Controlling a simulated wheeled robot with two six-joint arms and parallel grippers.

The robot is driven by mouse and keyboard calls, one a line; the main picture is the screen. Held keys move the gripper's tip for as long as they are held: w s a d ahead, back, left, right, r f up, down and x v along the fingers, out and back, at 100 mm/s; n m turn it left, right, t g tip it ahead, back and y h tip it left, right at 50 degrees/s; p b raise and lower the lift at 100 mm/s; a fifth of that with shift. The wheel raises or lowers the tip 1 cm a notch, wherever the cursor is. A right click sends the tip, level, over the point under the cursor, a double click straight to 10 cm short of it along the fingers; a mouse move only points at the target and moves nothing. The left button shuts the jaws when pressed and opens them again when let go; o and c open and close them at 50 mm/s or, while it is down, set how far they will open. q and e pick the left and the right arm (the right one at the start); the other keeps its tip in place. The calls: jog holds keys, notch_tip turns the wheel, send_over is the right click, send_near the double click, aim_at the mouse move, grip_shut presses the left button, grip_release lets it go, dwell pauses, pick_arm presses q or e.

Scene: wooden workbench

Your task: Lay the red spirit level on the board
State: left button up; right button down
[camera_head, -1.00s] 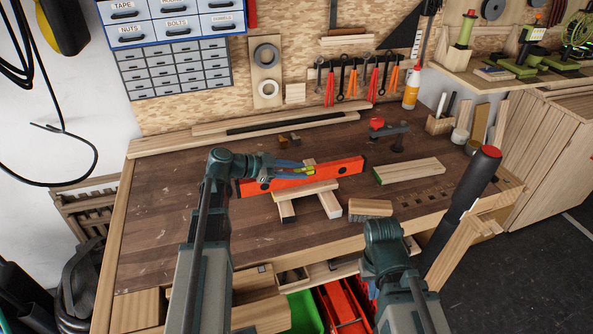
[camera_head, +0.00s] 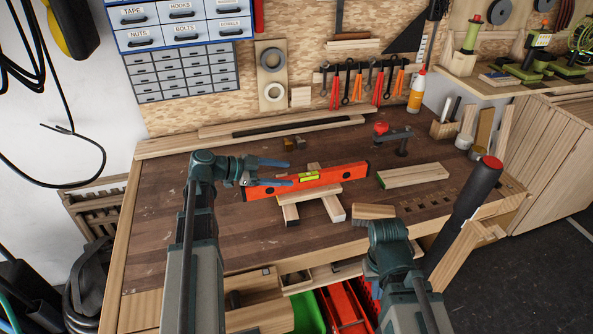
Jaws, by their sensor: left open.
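The red spirit level (camera_head: 335,177), orange-red with a yellow-green vial, lies long side left to right in the middle of the bench. A short pale board (camera_head: 318,192) is directly in front of and below it, across two wooden pieces. The level overlaps the board's back edge in view; I cannot tell how fully it rests on it. My left gripper (camera_head: 288,172) is open at the level's left half, its blue fingers spread, with the lower finger overlapping the level in view. My right arm is at the lower right; its gripper does not show.
A pale plank (camera_head: 413,173) lies to the right on the workbench (camera_head: 190,225). A small wood block (camera_head: 373,211) sits by my right arm. A red-topped clamp (camera_head: 393,137) stands behind. Long strips (camera_head: 290,124) lie along the back. The bench's left side is clear.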

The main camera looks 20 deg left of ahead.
pick_arm(q)
jog(key=p+v, duration=0.2)
jog(key=v, duration=0.5)
jog(key=shift+s+a+r, duration=0.1)
jog(key=shift+s+a, duration=0.05)
jog(key=shift+a, duration=0.05)
pick_arm(e)
notch_tip(320, 180, up, 3)
jog(key=shift+f, duration=0.2)
